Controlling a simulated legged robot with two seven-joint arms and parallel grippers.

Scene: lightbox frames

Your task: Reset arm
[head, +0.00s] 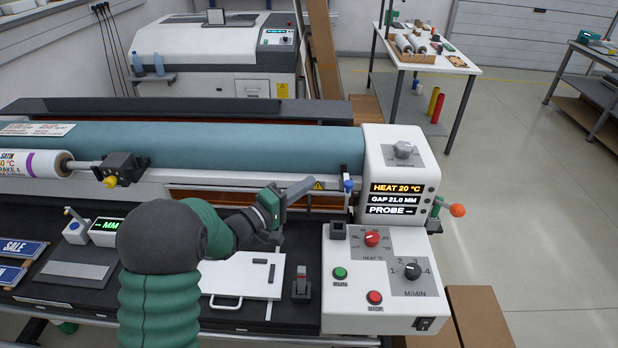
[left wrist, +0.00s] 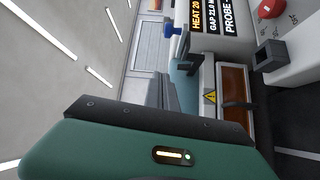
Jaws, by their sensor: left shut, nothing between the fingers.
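My left arm comes in from the bottom left of the head view, green and dark grey. My left gripper (head: 311,184) is shut and empty, held above the front of the laminating machine, left of its control box (head: 390,215). Its fingers point right and slightly up. In the left wrist view its green housing fills the lower part, and the grey fingers (left wrist: 160,92) stand up together beyond it. The gripper looks apart from the machine, though the exact gap is hard to tell. My right gripper is not in view.
The teal roller (head: 220,146) runs behind the gripper. A blue-topped post (head: 347,186) stands right of the fingertips. Below lie a white board (head: 240,282) and a black rocker switch block (head: 301,285). The control panel (head: 372,265) carries knobs and buttons. An orange-ended lever (head: 457,210) sticks out right.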

